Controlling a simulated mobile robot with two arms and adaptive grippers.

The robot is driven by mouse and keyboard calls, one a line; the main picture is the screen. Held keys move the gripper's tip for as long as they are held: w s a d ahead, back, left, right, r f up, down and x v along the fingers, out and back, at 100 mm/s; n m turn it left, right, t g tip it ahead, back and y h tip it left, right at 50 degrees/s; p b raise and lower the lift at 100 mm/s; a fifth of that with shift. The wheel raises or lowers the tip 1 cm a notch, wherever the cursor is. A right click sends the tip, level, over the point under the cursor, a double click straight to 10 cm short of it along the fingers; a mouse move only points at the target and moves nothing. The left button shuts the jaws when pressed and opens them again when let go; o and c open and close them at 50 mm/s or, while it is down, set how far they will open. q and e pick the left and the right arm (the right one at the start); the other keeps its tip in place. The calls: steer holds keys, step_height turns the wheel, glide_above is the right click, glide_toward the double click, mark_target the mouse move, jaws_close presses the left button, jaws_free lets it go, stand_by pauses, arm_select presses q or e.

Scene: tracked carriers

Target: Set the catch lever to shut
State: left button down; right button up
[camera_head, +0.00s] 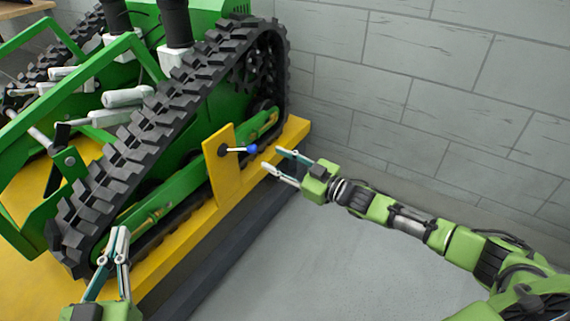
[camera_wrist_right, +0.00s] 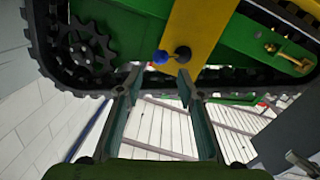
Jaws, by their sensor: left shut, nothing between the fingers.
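In the right wrist view the blue knob (camera_wrist_right: 160,57) is left of the black pivot (camera_wrist_right: 183,53). My right gripper (camera_head: 273,160) is open just right of the knob, empty; in the wrist view its fingertips (camera_wrist_right: 158,80) lie either side of the knob's line, apart from it. My left gripper (camera_head: 121,232) is shut and empty, low at left.
The black rubber track (camera_head: 150,140) and green frame of the machine fill the left. A yellow base ledge (camera_head: 185,235) runs along its side. A grey block wall (camera_head: 420,75) stands behind; the grey floor (camera_head: 290,270) is clear.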

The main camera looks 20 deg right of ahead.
steer(key=shift+v, duration=1.4)
